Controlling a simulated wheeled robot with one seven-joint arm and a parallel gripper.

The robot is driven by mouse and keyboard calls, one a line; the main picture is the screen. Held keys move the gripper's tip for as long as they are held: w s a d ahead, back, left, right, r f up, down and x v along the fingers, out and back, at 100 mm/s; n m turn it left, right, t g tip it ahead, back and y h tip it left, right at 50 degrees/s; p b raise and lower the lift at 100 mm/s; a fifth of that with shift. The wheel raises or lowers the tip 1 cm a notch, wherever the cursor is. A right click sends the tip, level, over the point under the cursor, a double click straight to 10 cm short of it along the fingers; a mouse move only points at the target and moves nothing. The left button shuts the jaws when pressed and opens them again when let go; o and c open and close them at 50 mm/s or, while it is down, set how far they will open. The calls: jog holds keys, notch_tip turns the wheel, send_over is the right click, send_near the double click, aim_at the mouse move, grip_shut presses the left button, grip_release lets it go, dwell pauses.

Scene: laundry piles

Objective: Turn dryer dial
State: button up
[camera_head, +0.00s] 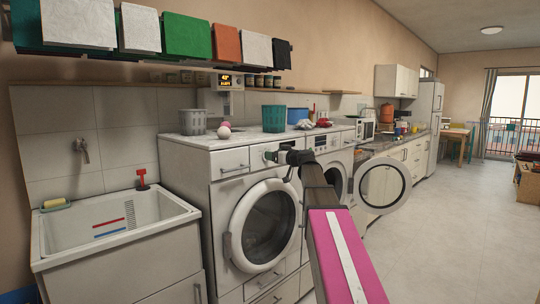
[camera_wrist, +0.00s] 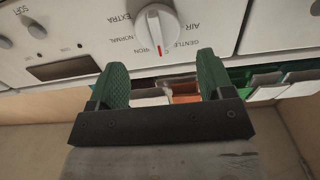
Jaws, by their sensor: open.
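The dryer dial (camera_wrist: 157,25) is a white round knob with a red mark, on a white panel with upside-down words such as NORMAL, EXTRA, GENTLE and AIR. My gripper (camera_wrist: 161,60) is open and empty. Its two green fingers are apart, with the dial beyond the tips and roughly between them in the picture. I see no finger touching it. In the head view, my gripper (camera_head: 274,156) is at the control panel of the near white machine (camera_head: 232,163), whose round door is shut. The gripper and arm hide part of that panel.
A second white machine (camera_head: 322,142) stands to the right, and an open round door (camera_head: 382,186) sticks out there. A white sink (camera_head: 115,228) is at the left. Baskets and small items sit on top.

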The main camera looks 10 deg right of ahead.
jog(key=shift+x, duration=1.6)
jog(key=c, duration=0.9)
jog(key=shift+m, duration=0.3)
jog(key=shift+w+d+f+m, duration=0.15)
jog(key=shift+d+f+m, duration=0.1)
jog(key=shift+m, duration=2.3)
jog(key=shift+w+d+f+m, duration=0.2)
jog(key=shift+f+m, duration=0.05)
jog(key=shift+m, duration=2.25)
jog(key=shift+w+d+f+m, duration=0.15)
jog(key=shift+d+f+m, duration=0.1)
jog(key=shift+m, duration=2.3)
